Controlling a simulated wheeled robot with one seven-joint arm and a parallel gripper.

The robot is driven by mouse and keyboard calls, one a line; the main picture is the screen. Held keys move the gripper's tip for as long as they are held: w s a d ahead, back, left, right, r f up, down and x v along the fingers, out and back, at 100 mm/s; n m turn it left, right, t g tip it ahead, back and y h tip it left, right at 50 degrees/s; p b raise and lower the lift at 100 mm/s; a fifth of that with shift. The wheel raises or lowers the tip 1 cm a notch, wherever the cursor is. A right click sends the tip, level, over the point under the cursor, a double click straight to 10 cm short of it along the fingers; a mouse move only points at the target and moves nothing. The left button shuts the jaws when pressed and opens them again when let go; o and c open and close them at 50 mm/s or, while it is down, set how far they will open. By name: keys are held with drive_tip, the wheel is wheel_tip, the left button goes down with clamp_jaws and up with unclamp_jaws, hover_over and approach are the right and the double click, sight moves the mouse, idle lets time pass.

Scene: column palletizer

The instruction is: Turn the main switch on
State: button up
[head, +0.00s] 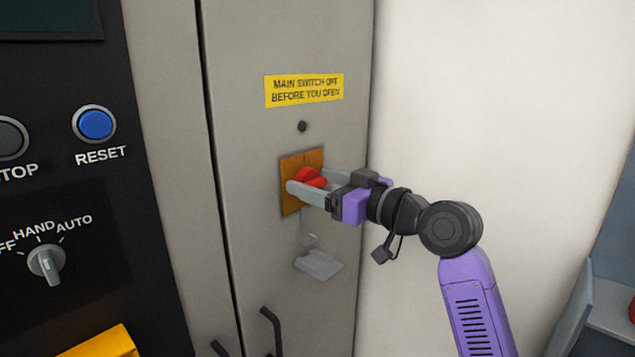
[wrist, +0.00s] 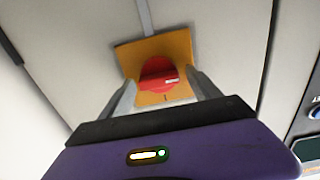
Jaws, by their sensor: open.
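The main switch is a red rotary knob (head: 309,178) on an orange-yellow square plate (head: 290,203), set on the grey cabinet door. In the wrist view the red knob (wrist: 158,74) shows a short white mark, and the plate (wrist: 180,45) is around it. My gripper (head: 307,184) is open, with one finger on each side of the knob. In the wrist view my gripper's fingers (wrist: 163,92) reach up beside the knob. I cannot tell whether they touch it. The knob's handle is partly hidden by the near finger in the head view.
A yellow label (head: 304,90) reading "MAIN SWITCH OFF BEFORE YOU OPEN" is above the switch. A grey tag or padlock-like piece (head: 319,264) hangs below it. Black door handles (head: 271,330) are lower down. On the left panel are a blue RESET button (head: 94,124) and a selector (head: 46,262).

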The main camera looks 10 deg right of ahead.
drive_tip(key=c, duration=1.3)
drive_tip(key=shift+m, duration=0.3)
drive_tip(key=m+p, duration=0.3)
drive_tip(key=shift+r, duration=0.1)
drive_tip(key=m+p, duration=0.3)
drive_tip(key=m, duration=0.2)
drive_tip(key=shift+w+d+p, duration=0.1)
drive_tip(key=shift+d+p, duration=0.05)
drive_tip(key=shift+p, duration=0.25)
drive_tip(key=m+p, duration=0.4)
drive_tip(key=m, duration=0.1)
drive_tip(key=shift+c, duration=0.2)
drive_tip(key=shift+d+f+m+p, duration=0.1)
drive_tip(key=shift+f+m+p, duration=0.1)
drive_tip(key=shift+m+p, duration=0.75)
drive_tip(key=shift+f+m+p, duration=0.2)
drive_tip(key=shift+m+p, duration=0.5)
drive_tip(key=shift+m, duration=0.45)
